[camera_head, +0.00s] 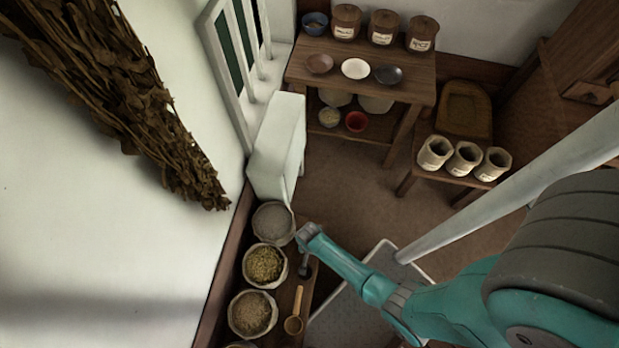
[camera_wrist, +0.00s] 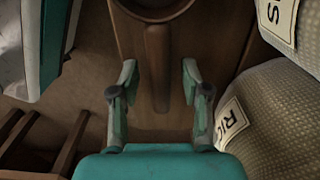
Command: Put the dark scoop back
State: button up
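A dark brown scoop lies on a narrow wooden bench in the wrist view. Its handle (camera_wrist: 158,62) points down the picture, and its round bowl is cut off by the top edge. My gripper (camera_wrist: 160,82) is open, with one finger on each side of the handle and a gap on both sides. In the head view my gripper (camera_head: 304,264) is at the bench beside the sacks. A lighter wooden scoop (camera_head: 294,323) lies on the bench nearer the bottom edge.
Open sacks of grey (camera_head: 273,222), green (camera_head: 265,263) and tan (camera_head: 252,313) contents line the wall beside the bench. A shelf table (camera_head: 420,90) at the back holds jars and three shallow dishes. A chair (camera_head: 465,108) bears three pots. The floor between is clear.

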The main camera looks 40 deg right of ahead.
jog(key=shift+r, duration=0.1)
notch_tip(320, 180, up, 12)
dwell(0.8)
jog(key=shift+s, duration=0.1)
jog(key=s+r+n+t, duration=0.5)
jog(key=s+r+t, duration=0.2)
jog(key=s+r, duration=0.3)
jog(key=s+r+n+t, duration=0.2)
jog(key=r+n+t, duration=0.1)
jog(key=r, duration=1.3)
jog(key=s+r+n+t, duration=0.3)
jog(key=r+t, duration=0.2)
jog(key=r, duration=1.1)
jog(key=shift+s+r, duration=0.15)
jog(key=shift+r, duration=0.2)
